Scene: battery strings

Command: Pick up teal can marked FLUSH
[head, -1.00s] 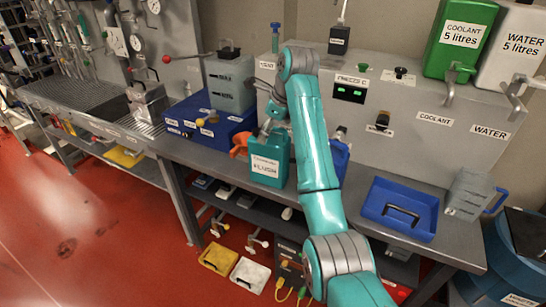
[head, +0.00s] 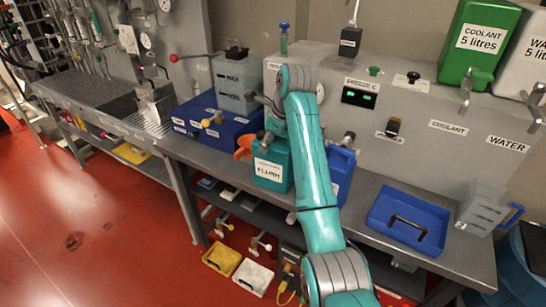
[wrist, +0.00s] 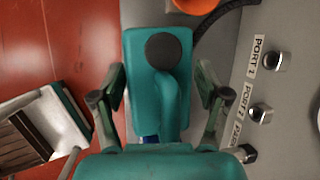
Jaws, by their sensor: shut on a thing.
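The teal can (head: 270,168) with a white label, whose print is blurred, stands upright at the front edge of the bench in the head view. In the wrist view the can (wrist: 146,62) is seen from above, with a dark round cap and a moulded handle. My gripper (wrist: 160,95) has one finger on each side of the can and is shut on it. In the head view my arm hides most of the gripper. Whether the can's base touches the bench is unclear.
A blue can (head: 341,168) stands close to the right. An orange funnel (head: 243,146) and a blue box (head: 217,124) are to the left. A blue tray (head: 382,204) and a clear jug (head: 486,205) stand farther right.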

